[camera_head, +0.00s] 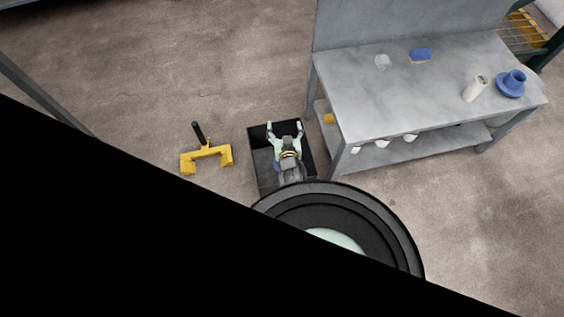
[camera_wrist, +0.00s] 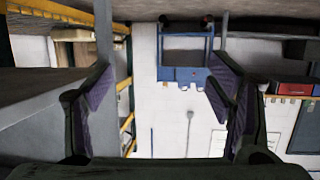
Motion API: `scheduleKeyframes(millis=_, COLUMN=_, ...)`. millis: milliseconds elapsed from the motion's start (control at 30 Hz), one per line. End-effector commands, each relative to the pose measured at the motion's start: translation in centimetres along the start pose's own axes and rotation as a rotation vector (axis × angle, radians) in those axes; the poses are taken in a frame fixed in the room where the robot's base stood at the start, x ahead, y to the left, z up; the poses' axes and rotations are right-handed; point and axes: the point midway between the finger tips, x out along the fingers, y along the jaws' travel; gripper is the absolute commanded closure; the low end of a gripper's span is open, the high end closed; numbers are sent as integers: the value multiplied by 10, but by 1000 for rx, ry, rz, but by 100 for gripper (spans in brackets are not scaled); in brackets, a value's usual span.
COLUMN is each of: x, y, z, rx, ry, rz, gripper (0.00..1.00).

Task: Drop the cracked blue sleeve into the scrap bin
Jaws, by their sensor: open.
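The black open-topped bin (camera_head: 258,170) stands on the floor left of the workbench. My gripper (camera_head: 284,126) is over the bin in the head view, with its two fingers spread and nothing between them. The wrist view also shows my gripper (camera_wrist: 158,92) open and empty. A small blue patch (camera_head: 277,167) shows inside the bin's outline, beside my gripper; my arm hides most of it, and I cannot tell if it is the sleeve. On the bench lie a short blue piece (camera_head: 420,54) and a blue flanged part (camera_head: 513,83). No crack can be made out.
The grey workbench (camera_head: 375,85) also bears a white cylinder (camera_head: 475,88) and a small clear piece (camera_head: 382,61). Several white cups and a yellow piece (camera_head: 328,118) are at its lower shelf. A yellow bracket with a black handle (camera_head: 206,154) lies left of the bin.

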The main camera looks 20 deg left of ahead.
Motion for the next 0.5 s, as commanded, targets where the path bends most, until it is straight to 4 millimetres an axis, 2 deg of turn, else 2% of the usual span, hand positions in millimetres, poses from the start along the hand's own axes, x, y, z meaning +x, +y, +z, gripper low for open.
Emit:
scheduleKeyframes(millis=100, x=-7, y=-1, z=-23, rx=-1, ry=2, rz=-3, gripper=25)
scheduleKeyframes(millis=200, x=-11, y=0, z=-36, rx=1, ry=2, rz=0, gripper=25)
scheduleKeyframes(millis=300, x=-14, y=0, z=-45, rx=1, ry=1, rz=-1, gripper=25)
scheduleKeyframes(millis=500, x=-15, y=0, z=-49, rx=0, ry=-1, rz=0, gripper=25)
